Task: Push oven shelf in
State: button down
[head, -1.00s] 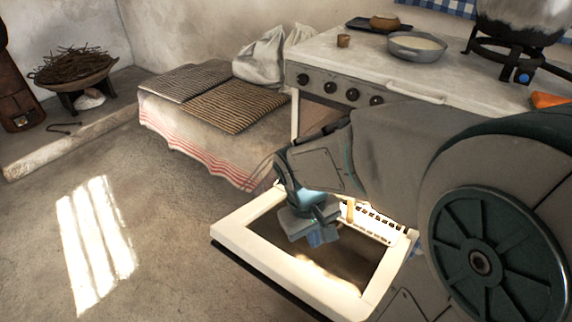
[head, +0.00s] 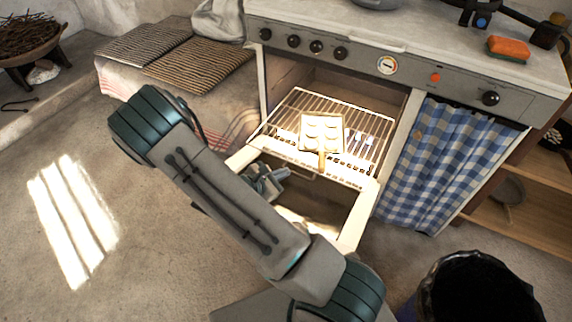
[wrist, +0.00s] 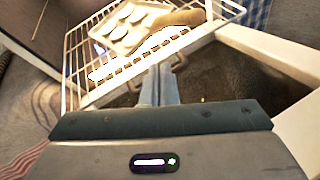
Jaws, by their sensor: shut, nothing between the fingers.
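The oven shelf (head: 285,115), a wire rack, sticks partly out of the open oven (head: 300,85) above its lowered door (head: 355,215). A pale tray (head: 322,130) with several rounded shapes and a wooden handle lies on it. In the wrist view the shelf (wrist: 75,50) and tray (wrist: 125,25) are just beyond my fingers. My gripper (head: 280,177) is shut and empty near the shelf's front edge, on the left side of the door opening. In the wrist view my fingertips (wrist: 158,72) are close to a small loop at that edge; I cannot tell whether they touch.
A blue checked curtain (head: 440,165) hangs right of the oven. An orange sponge (head: 507,48) lies on the stove top (head: 420,45). A dark bin (head: 478,290) stands at the lower right. A bench with striped mats (head: 200,70) is at left. The floor at left is clear.

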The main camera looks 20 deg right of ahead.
jog(key=w+a+f+n+t+y, duration=0.1)
jog(key=w+a+f+n+t, duration=0.1)
jog(key=w+f+n+t, duration=0.3)
jog(key=n+g+b, duration=0.1)
jog(key=b, duration=0.1)
send_near(293, 160)
jog(key=x, duration=0.4)
jog(key=shift+w+d, duration=0.35)
jog(key=shift+d, duration=0.1)
